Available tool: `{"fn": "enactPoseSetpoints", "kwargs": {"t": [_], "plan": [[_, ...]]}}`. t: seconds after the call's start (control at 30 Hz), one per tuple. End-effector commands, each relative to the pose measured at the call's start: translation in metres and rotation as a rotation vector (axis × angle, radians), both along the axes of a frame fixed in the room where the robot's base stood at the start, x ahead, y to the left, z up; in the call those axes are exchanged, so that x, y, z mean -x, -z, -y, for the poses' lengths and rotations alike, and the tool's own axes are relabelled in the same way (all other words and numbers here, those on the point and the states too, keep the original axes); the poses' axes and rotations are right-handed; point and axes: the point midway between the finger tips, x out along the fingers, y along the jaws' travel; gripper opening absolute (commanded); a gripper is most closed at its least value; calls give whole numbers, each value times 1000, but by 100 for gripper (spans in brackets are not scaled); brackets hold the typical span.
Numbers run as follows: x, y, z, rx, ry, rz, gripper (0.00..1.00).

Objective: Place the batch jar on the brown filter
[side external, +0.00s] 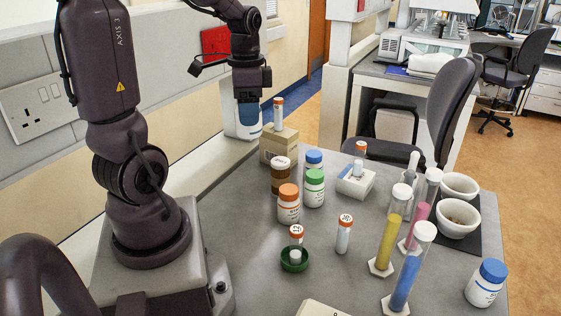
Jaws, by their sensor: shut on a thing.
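My gripper (248,97) is at the back left, beyond the beige block, and points down. It is shut on a white container with a blue band (240,127), which hangs or stands below it; I cannot tell whether it touches a surface. No label on it is readable, so I cannot confirm it is the batch jar. A brown cylinder (281,184) with a pale top stands mid-table behind the orange-capped bottle. It is the only clearly brown item, but I cannot tell that it is the filter.
The beige block (279,146) bears an orange-capped vial (278,116). White bottles with orange (289,209), green (313,192) and blue caps crowd mid-table. Tall coloured tubes (405,284), white bowls (459,186) and another blue-capped bottle (485,288) stand right.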

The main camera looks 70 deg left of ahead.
Motion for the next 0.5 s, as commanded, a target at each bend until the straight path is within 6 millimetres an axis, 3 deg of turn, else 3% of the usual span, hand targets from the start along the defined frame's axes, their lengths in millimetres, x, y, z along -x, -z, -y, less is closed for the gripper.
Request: {"fn": "enactPoseSetpoints", "kwargs": {"t": [0.27, 0.5], "plan": [[10, 2, 10, 0, -164, -1, 32], [-20, 21, -17, 2, -178, -4, 32]]}}
